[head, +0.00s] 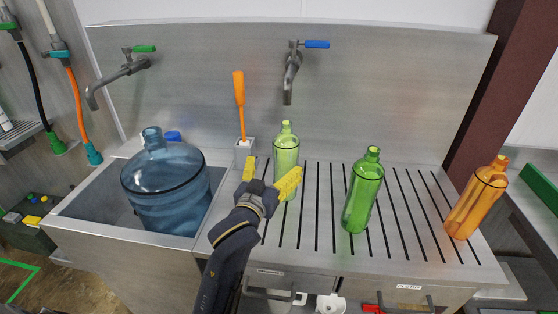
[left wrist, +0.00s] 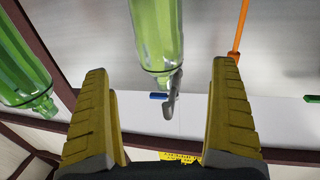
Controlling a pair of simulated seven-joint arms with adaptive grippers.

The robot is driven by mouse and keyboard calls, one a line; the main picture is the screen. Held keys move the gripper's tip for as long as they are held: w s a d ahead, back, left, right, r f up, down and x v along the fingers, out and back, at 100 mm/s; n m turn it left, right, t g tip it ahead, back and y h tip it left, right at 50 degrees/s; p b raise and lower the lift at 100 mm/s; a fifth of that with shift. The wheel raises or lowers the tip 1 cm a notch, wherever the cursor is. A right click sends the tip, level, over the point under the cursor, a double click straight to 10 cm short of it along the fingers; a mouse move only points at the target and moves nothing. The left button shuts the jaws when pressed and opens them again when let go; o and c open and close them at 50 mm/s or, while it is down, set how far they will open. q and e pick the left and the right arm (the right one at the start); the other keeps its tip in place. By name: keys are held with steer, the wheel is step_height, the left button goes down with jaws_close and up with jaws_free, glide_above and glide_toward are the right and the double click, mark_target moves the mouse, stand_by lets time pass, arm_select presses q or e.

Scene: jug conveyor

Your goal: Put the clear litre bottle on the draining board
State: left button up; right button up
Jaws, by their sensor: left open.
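A pale green, see-through bottle (head: 286,150) stands upright on the slatted draining board (head: 325,235), towards its left back. It is the palest bottle in view; I see no colourless one. In the left wrist view the pale bottle (left wrist: 156,32) appears upside down, between the lines of the fingers. My left gripper (head: 274,166) is open with yellow fingers, in front of this bottle in the head view. Its right finger hides part of the bottle's lower body. The left wrist view shows the open fingers (left wrist: 160,68) with nothing gripped. My right gripper is not in view.
A darker green bottle (head: 362,195) and an orange bottle (head: 477,200) stand to the right. A big blue jug (head: 165,185) sits in the sink at left. An orange-handled brush (head: 239,95) stands in a holder behind. Two taps project from the back wall. Slats between the bottles are clear.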

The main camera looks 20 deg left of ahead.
arm_select(q)
steer(key=shift+s, duration=0.8)
